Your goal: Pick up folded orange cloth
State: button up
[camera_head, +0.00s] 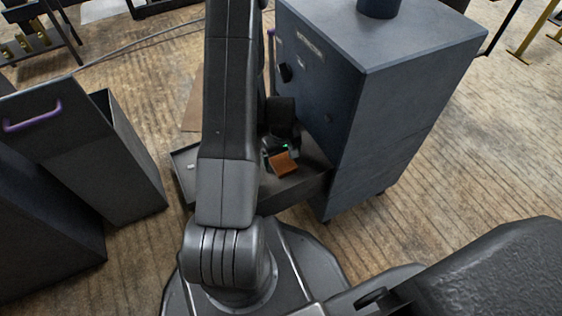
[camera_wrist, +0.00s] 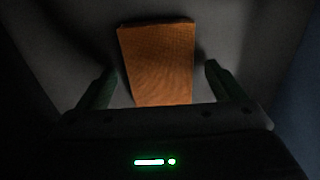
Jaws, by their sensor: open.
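The folded orange cloth (camera_head: 284,163) lies in an open drawer or tray (camera_head: 302,187) at the front of the dark cabinet. In the wrist view the cloth (camera_wrist: 158,62) is a flat orange block between and beyond my two fingers. My gripper (camera_wrist: 160,80) is open, one finger to the left of the cloth and one to the right, with gaps on both sides. In the head view my gripper (camera_head: 280,148) is just above the cloth, partly hidden by my arm. Whether the fingers are level with the cloth is hard to tell.
The tall dark cabinet (camera_head: 375,100) stands right beside my gripper. A small pale object (camera_head: 191,166) lies in the tray's left part. A dark open bin (camera_head: 125,150) and a panel with a purple handle (camera_head: 32,117) stand at left. Wooden floor (camera_head: 440,170) is clear at right.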

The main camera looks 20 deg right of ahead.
jog(key=c, duration=1.1)
jog(key=shift+o, duration=0.2)
jog(key=shift+r, duration=0.15)
